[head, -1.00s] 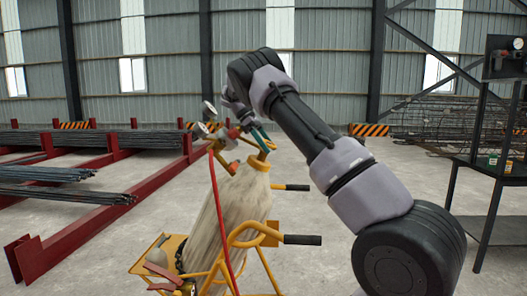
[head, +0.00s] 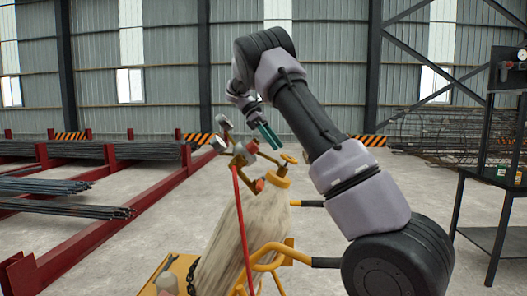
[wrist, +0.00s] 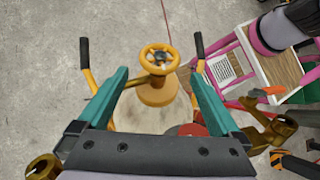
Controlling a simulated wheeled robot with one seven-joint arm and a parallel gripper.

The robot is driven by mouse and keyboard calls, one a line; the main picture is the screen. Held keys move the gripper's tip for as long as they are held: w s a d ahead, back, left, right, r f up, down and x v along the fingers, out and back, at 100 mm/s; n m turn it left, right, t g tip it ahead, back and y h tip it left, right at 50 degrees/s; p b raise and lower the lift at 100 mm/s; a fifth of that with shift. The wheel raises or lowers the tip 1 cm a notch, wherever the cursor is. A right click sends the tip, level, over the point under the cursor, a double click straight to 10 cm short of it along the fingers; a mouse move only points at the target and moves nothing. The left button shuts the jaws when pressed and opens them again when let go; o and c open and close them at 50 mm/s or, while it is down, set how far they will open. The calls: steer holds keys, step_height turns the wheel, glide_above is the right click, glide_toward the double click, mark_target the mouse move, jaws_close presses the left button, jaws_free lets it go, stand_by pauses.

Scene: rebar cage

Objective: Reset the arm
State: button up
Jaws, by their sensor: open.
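My gripper (head: 270,138) has teal fingers and hangs above the top of a pale gas cylinder (head: 228,240). My arm is raised and bent, with the forearm reaching up and the wrist hanging down. A brass regulator with gauges (head: 241,152) sits at the cylinder's neck, close below my gripper.
A red hose (head: 243,230) runs down from the regulator. The cylinder stands on a yellow cart with black handles (head: 326,262). Red racks (head: 90,225) with rebar lie left. A dark metal stand (head: 490,240) is at right. Open concrete floor lies behind.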

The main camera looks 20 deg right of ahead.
steer(key=s+d+r+m+t+y, duration=0.2)
steer(key=s+r+m+y, duration=0.1)
steer(key=s, duration=0.4)
steer(key=s+d+r+m+t+y, duration=0.2)
steer(key=s+r+m, duration=0.1)
steer(key=s, duration=0.4)
steer(key=s+a+m+t+y, duration=0.1)
steer(key=s+a+m+t, duration=0.2)
steer(key=s, duration=0.6)
steer(key=s+a+f+m+t+y, duration=0.1)
steer(key=s+a+m+t+y, duration=0.1)
steer(key=s+a+m+t, duration=0.2)
steer(key=s+m, duration=0.3)
steer(key=s, duration=0.2)
steer(key=shift+s+f+t, duration=0.15)
steer(key=shift+f+t, duration=0.15)
steer(key=shift+t, duration=0.1)
steer(key=shift+a, duration=0.1)
